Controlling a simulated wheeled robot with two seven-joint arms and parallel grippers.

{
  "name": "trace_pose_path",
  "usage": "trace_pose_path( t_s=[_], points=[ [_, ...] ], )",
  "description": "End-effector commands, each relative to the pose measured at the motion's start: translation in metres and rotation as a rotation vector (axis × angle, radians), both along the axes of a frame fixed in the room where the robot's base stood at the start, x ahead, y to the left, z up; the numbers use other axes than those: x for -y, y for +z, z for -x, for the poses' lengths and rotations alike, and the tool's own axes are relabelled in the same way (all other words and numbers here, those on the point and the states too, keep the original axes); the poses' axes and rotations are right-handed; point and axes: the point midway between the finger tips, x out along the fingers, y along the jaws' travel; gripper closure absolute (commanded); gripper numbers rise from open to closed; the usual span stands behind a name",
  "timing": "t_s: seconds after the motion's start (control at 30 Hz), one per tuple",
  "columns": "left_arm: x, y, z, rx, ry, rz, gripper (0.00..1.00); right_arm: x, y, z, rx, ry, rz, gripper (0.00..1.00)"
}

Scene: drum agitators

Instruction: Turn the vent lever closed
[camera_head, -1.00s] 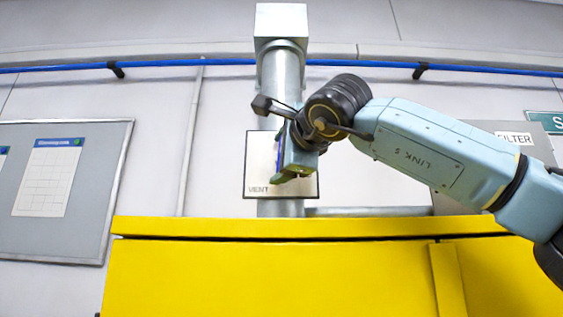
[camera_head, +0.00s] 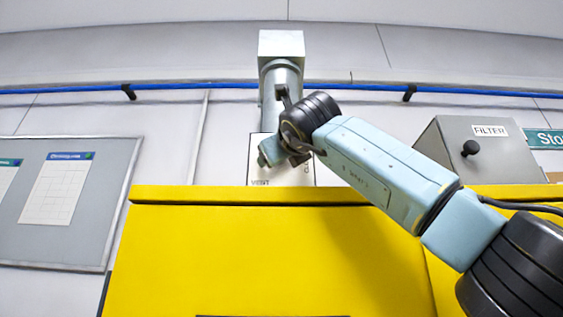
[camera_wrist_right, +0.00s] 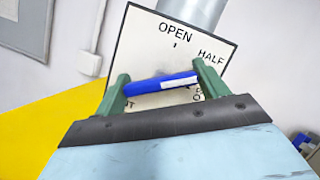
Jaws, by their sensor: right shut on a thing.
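The vent lever is a blue bar (camera_wrist_right: 160,84) in the right wrist view, lying across the face of a pale dial plate (camera_wrist_right: 140,45). The plate reads OPEN at the top and HALF at the upper right; lettering lower down is partly covered. My right gripper (camera_wrist_right: 163,87) is shut on the lever, with one green finger at each end of it. In the head view the plate (camera_head: 262,181) is marked VENT and stands on a grey vent pipe (camera_head: 281,77). My right gripper (camera_head: 270,152) covers the lever there. My left gripper is not in view.
A yellow cabinet (camera_head: 270,255) fills the front below the pipe. A grey FILTER box (camera_head: 450,150) with a black knob stands at the right. A blue pipe (camera_head: 200,86) runs along the wall, and a notice board (camera_head: 100,200) hangs at the left.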

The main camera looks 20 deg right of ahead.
Motion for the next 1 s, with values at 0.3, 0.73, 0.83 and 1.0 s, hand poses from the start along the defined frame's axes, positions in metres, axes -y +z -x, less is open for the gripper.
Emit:
trace_pose_path(
  t_s=[0.3,0.73,0.83,1.0],
  points=[
    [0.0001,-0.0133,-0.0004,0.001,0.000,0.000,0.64,-0.0013,-0.0012,-0.0001,0.078,-0.002,-0.273,0.50],
    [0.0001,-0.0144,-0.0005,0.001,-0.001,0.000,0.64,-0.0005,0.0002,0.0001,0.148,-0.001,-0.514,0.50],
    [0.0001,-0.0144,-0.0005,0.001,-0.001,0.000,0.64,-0.0001,0.0003,0.0001,0.155,-0.001,-0.541,0.50],
    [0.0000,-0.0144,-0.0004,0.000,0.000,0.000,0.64,-0.0006,0.0005,0.0003,0.162,0.001,-0.564,0.50]
  ],
)
